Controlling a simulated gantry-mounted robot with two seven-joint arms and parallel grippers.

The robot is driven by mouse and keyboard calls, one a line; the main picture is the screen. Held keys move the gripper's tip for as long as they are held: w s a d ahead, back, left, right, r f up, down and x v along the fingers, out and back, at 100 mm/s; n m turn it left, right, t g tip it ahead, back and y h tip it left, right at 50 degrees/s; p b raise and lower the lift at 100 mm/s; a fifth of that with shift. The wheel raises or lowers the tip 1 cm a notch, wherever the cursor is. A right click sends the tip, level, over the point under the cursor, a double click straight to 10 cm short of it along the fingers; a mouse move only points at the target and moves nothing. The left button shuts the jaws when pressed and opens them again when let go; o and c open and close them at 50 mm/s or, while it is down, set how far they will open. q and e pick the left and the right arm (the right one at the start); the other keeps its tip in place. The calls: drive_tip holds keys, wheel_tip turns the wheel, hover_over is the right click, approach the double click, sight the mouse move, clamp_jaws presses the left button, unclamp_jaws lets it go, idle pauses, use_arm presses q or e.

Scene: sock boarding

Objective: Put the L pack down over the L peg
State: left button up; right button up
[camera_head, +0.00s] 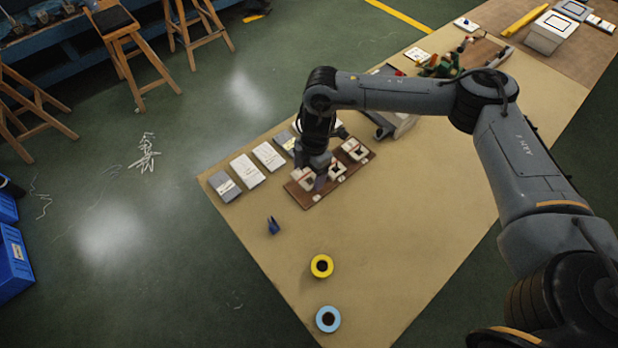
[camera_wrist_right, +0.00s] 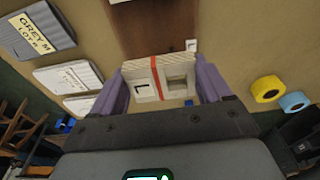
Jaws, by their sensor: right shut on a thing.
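In the right wrist view my right gripper (camera_wrist_right: 157,92) has its two purple fingers shut on a cream pack (camera_wrist_right: 177,84) with a red band and a dark letter mark on its label. The mark looks like an L but is turned and small. In the head view my right gripper (camera_head: 320,180) is over a brown board (camera_head: 314,204). Pale blocks stand around it there, one at the far right of the board (camera_head: 355,150); I cannot tell which is the held pack. The L peg is not clearly visible, and the pack's height above the board is unclear. My left gripper is out of view.
Flat grey and white packs (camera_head: 247,171) lie in a row left of the board. A blue clip (camera_head: 273,226), a yellow tape roll (camera_head: 321,266) and a light blue roll (camera_head: 327,319) lie in front. The table between the board and rolls is mostly clear.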

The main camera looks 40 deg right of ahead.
sight(310, 173)
wheel_tip(310, 173, down, 3)
drive_tip(key=shift+f+b, duration=0.2)
drive_tip(key=shift+b, duration=0.1)
drive_tip(key=shift+f, duration=0.15)
